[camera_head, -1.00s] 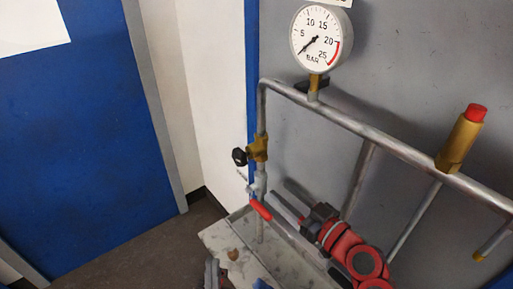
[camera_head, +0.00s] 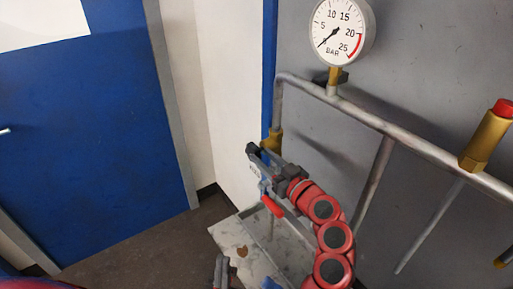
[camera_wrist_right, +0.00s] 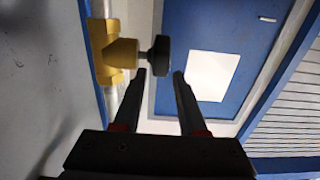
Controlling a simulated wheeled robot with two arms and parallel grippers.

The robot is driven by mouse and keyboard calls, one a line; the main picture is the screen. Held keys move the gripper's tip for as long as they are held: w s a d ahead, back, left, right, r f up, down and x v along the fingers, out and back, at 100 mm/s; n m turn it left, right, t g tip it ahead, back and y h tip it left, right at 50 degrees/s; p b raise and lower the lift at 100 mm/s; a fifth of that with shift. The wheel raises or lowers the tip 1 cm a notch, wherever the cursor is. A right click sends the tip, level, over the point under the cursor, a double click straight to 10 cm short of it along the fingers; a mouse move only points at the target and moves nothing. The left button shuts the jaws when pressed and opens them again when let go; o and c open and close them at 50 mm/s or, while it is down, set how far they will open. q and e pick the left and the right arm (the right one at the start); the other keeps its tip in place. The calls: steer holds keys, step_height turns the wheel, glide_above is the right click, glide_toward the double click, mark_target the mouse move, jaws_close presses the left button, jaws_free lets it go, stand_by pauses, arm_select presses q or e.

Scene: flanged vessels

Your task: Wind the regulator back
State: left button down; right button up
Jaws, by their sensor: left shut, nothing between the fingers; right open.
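The regulator is a brass body (camera_head: 275,143) on the left upright of the pipe. In the right wrist view the brass body (camera_wrist_right: 112,52) carries a black round knob (camera_wrist_right: 158,56) that points right. My right gripper (camera_head: 262,158) is at the regulator and covers the knob in the head view. In the wrist view its open fingertips (camera_wrist_right: 159,74) lie to either side of the knob's lower end; whether they touch it I cannot tell. My left gripper (camera_head: 220,270) is shut and empty, low at the bottom edge of the head view.
A pressure gauge (camera_head: 342,30) tops the pipe (camera_head: 400,142), its needle low on the scale. A red lever (camera_head: 272,206) sits below the regulator. A brass valve with red cap (camera_head: 487,135) is on the right. A worn pale ledge (camera_head: 232,238) lies below; free floor is at left.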

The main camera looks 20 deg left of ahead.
mark_target(258, 153)
steer(key=shift+p+x, duration=0.45)
steer(key=shift+x, duration=1.5)
steer(key=shift+c, duration=0.2)
jaws_close()
